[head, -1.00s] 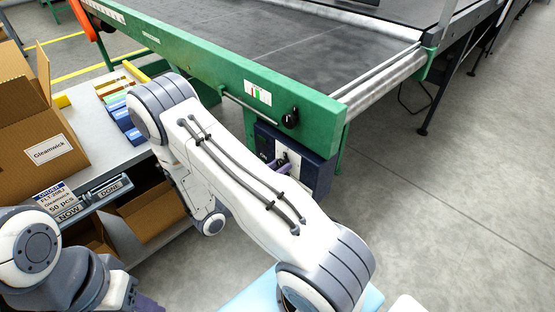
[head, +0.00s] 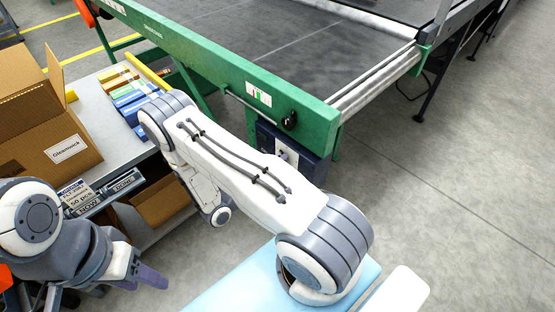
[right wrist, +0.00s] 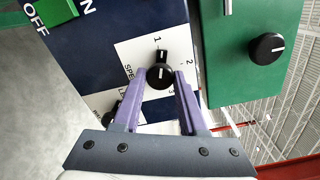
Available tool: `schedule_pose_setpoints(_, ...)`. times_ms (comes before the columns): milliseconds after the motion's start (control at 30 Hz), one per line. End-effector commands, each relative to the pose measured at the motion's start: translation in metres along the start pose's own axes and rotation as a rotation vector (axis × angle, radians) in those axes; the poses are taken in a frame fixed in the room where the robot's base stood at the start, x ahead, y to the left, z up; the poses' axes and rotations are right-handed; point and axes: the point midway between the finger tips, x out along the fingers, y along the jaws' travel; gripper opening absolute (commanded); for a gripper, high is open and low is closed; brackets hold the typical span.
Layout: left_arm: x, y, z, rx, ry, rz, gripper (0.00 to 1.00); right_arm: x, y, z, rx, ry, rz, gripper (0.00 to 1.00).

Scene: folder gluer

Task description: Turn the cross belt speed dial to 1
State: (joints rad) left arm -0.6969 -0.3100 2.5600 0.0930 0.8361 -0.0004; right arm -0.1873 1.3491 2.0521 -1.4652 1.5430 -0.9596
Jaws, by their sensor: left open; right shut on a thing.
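The cross belt speed dial (right wrist: 160,75) is a black knob on a white label with the numbers 1, 2 and 3 and partly hidden lettering. Its pointer end faces up in the right wrist view, toward the 1. My right gripper (right wrist: 163,82) is shut on the dial, one purple finger on each side. The dial sits on a dark blue control box (head: 318,168) below the green machine frame. In the head view my right arm hides the dial and most of that gripper. My left gripper (head: 140,277) is open and empty at the lower left, away from the box.
Another black knob (right wrist: 266,48) is on the green frame beside the box. A green switch (right wrist: 55,10) marked ON and OFF and a partly hidden black knob (right wrist: 107,114) are also near. A bench with a cardboard carton (head: 40,120) stands left. Floor at right is clear.

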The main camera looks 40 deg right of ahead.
Motion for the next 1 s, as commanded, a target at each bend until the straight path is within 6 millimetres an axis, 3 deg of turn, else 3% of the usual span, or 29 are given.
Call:
schedule_pose_setpoints(367, -0.0097, 0.0007, -0.0005, 0.000, 0.000, 0.000, 0.50, -0.0005, -0.0001, -0.0002, -0.168, 0.000, 0.002, 0.00)
schedule_pose_setpoints(933, -0.0104, 0.0007, -0.0005, 0.000, 0.000, 0.000, 0.50, -0.0005, 0.0007, -0.0002, -0.196, -0.001, 0.002, 0.00)
schedule_pose_setpoints(967, -0.0104, 0.0007, -0.0005, 0.000, 0.000, 0.000, 0.50, -0.0005, 0.0007, -0.0002, -0.196, -0.001, 0.003, 0.53)
schedule_pose_setpoints(1000, -0.0104, 0.0007, -0.0006, 0.000, 0.000, 0.000, 0.50, -0.0005, 0.0007, -0.0002, -0.196, -0.001, 0.003, 0.69)
